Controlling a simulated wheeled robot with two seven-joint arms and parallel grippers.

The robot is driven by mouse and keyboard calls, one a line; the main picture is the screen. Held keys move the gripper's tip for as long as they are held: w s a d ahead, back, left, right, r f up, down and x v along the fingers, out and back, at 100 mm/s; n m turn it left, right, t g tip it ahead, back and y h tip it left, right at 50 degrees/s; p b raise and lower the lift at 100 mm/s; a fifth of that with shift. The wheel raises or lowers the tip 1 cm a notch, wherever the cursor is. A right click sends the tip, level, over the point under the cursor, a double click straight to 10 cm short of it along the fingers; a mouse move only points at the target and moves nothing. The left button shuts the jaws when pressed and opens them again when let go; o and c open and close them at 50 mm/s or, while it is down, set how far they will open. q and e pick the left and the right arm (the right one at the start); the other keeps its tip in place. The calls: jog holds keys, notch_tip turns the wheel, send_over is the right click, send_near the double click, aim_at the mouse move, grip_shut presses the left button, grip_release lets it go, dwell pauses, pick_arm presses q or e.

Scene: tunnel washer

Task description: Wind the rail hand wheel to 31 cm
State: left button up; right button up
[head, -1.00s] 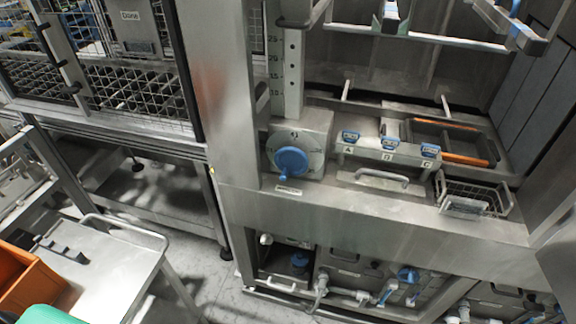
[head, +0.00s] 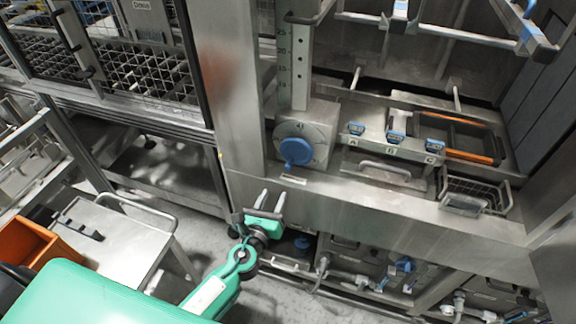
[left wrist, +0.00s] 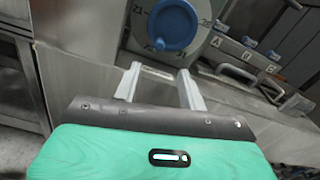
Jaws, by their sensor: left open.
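The blue rail hand wheel (head: 296,153) sits on a grey dial plate at the foot of a vertical scale rail (head: 296,65) in the head view. Its small crank knob points down and to the left. The wheel also shows at the top of the left wrist view (left wrist: 173,24), with dial numbers around it. My left gripper (head: 270,199) is open and empty, below and left of the wheel and apart from it. Its two fingers (left wrist: 158,84) point up toward the wheel in the left wrist view. My right gripper is not in view.
Blue-tagged handles marked A, B and C (head: 396,137) stand right of the wheel. A wire basket (head: 478,193) sits farther right. A steel ledge (head: 330,200) runs below the wheel. A cart (head: 125,235) with an orange bin (head: 30,250) is at the left.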

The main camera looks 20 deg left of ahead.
aim_at(287, 169)
pick_arm(q)
jog(key=w, duration=0.4)
jog(key=w+p, duration=0.1)
jog(key=w, duration=0.7)
jog(key=shift+w+d+p, duration=0.25)
jog(key=shift+w+p, duration=0.1)
jog(key=shift+w, duration=0.05)
jog(key=shift+f, duration=0.1)
grip_shut()
